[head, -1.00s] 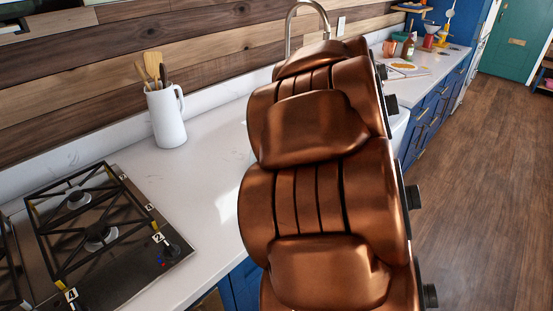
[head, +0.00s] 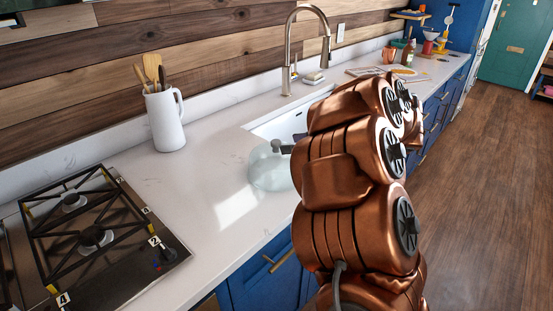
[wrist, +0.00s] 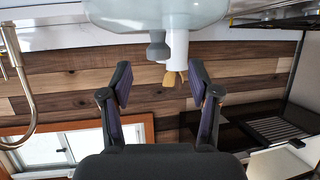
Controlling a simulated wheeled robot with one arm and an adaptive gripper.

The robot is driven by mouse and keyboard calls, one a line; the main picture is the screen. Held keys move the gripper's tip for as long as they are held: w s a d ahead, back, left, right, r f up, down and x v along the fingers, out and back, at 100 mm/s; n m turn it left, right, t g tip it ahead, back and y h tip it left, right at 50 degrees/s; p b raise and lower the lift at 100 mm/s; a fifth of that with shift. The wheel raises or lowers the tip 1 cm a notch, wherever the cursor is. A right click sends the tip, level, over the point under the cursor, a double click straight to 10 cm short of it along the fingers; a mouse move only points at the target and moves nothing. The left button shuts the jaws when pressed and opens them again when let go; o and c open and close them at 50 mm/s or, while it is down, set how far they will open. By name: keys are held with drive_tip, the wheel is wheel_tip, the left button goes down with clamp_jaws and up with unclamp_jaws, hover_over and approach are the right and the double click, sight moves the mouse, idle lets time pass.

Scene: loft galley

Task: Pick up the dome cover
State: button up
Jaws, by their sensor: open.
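The dome cover (head: 268,172) is a clear, pale glass dome with a grey knob. It stands on the white counter in front of the sink, and my arm partly covers its right side in the head view. In the wrist view, which looks upside down, the dome cover (wrist: 150,12) fills the top middle with its knob pointing down the picture. My gripper (wrist: 160,84) is open and empty. The knob lies beyond the fingertips, roughly centred between them and apart from both. In the head view my arm hides most of the gripper.
A white pitcher (head: 166,118) with wooden utensils stands left of the dome cover near the wall. A gas hob (head: 95,240) is at the left. The sink (head: 283,127) and tall faucet (head: 289,60) are behind the dome. Clear counter lies between dome and hob.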

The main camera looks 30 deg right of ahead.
sight(276, 141)
drive_tip(key=shift+p+x, duration=0.45)
drive_tip(key=shift+x, duration=2.8)
drive_tip(key=shift+d, duration=0.1)
drive_tip(key=shift+c, duration=0.4)
drive_tip(key=c, duration=1)
drive_tip(key=shift+r, duration=0.15)
drive_tip(key=shift+c, duration=0.3)
drive_tip(key=shift+r, duration=1.55)
drive_tip(key=shift+s+r, duration=0.15)
drive_tip(key=shift+r, duration=0.05)
drive_tip(key=s+a+b, duration=0.1)
drive_tip(key=s+a, duration=0.3)
drive_tip(key=s, duration=0.2)
drive_tip(key=s+a+r+b, duration=0.1)
drive_tip(key=s+a, duration=0.3)
drive_tip(key=s, duration=0.3)
drive_tip(key=shift+a, duration=0.25)
